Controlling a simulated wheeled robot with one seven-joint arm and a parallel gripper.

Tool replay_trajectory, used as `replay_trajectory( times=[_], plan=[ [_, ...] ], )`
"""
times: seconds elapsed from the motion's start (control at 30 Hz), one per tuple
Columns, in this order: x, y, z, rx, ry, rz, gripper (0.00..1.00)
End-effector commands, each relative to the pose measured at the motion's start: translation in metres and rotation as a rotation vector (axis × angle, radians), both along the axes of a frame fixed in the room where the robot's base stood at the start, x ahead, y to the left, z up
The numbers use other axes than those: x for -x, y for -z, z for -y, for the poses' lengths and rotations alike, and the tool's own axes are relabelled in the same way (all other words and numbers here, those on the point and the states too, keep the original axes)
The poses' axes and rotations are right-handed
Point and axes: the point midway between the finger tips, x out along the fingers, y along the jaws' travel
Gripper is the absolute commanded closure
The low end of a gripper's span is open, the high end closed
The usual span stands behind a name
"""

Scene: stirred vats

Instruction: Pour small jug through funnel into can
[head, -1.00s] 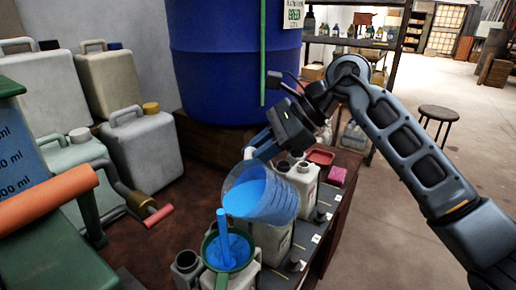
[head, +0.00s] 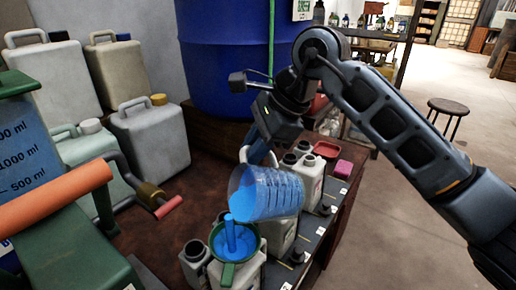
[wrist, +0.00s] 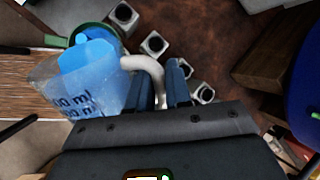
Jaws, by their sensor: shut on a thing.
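The small clear jug (head: 270,195) holds blue liquid and is tilted over the funnel, with a blue stream running from its lip. My gripper (head: 258,150) is shut on the jug's white handle, which also shows in the wrist view (wrist: 148,70). The green funnel (head: 236,268) sits on a pale can (head: 248,274) at the front of the row, and blue liquid stands in its bowl. In the wrist view the jug (wrist: 88,85) lies over the funnel's green rim (wrist: 122,36). The can's opening is hidden under the funnel.
Open-necked cans (head: 308,172) stand behind the jug, and another (head: 194,258) is left of the funnel. A large blue barrel (head: 225,60) stands behind. A green stand with an orange bar (head: 55,200) is at left. A red tray (head: 326,149) and pink block (head: 343,167) lie farther back.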

Motion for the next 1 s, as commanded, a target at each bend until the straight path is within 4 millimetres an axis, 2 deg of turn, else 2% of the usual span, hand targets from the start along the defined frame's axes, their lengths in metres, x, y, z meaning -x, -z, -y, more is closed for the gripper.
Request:
replay_trajectory(
  times=[1.0],
  plan=[
    [0.012, 0.014, -0.031, 0.348, -0.002, 0.138, 1.0]
  ],
)
